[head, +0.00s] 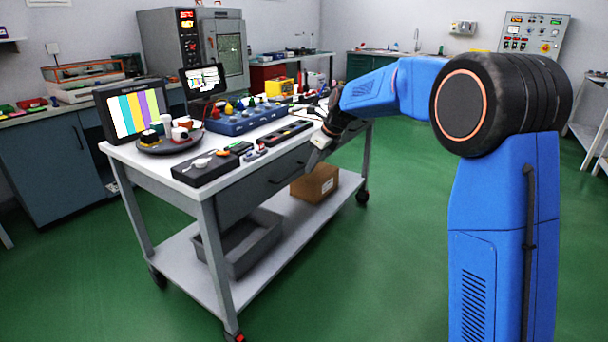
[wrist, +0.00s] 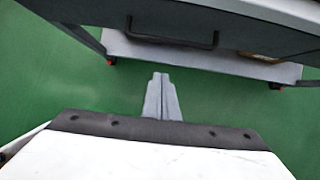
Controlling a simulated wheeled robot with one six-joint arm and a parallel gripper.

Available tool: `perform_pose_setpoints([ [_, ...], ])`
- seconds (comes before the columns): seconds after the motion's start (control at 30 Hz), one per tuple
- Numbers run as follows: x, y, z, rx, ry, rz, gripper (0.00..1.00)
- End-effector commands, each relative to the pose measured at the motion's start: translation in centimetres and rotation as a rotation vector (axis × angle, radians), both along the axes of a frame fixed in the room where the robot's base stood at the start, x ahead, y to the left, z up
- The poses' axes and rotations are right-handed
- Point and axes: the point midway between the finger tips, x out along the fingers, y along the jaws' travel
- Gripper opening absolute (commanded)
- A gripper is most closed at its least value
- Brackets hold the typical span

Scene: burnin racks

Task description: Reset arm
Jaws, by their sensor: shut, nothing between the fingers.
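My gripper (head: 318,150) is at the right side of the wheeled workbench (head: 222,202) in the head view, in front of its edge. It points downward, and my blue arm reaches to it from the right. In the wrist view, my gripper's fingers (wrist: 161,78) are together with nothing between them. Green floor shows around the fingertips. The workbench's drawer handle (wrist: 170,38) and lower shelf (wrist: 200,62) show beyond them.
The bench top holds a colour-bar monitor (head: 136,112), a blue box with knobs (head: 245,117) and a dark round tray (head: 168,145). A cardboard box (head: 315,184) and a grey bin (head: 240,245) lie on the lower shelf. Green floor (head: 390,270) is clear in front.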

Motion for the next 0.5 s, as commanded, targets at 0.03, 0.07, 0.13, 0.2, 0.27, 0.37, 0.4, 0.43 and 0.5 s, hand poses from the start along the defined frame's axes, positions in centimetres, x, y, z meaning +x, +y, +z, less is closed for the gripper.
perform_pose_setpoints([
  [0.03, -0.2, -0.4, 0.8, 0.0, -0.002, -0.001, 0.0],
  [0.07, -0.3, -0.6, 1.2, 0.0, -0.002, -0.001, 0.0],
  [0.13, -0.5, -0.9, 2.0, -0.001, -0.001, 0.0, 0.0],
  [0.2, -0.7, -1.2, 2.6, -0.001, -0.001, 0.0, 0.0],
  [0.27, -0.8, -1.3, 3.0, -0.001, 0.001, 0.0, 0.0],
  [0.37, -1.2, -1.6, 3.5, -0.004, -0.003, 0.005, 0.0],
  [0.4, -1.5, -1.8, 3.7, -0.009, -0.009, 0.016, 0.0],
  [0.43, -1.8, -2.0, 3.9, -0.014, -0.015, 0.028, 0.0],
  [0.5, -3.0, -2.7, 4.5, -0.035, -0.037, 0.07, 0.0],
])
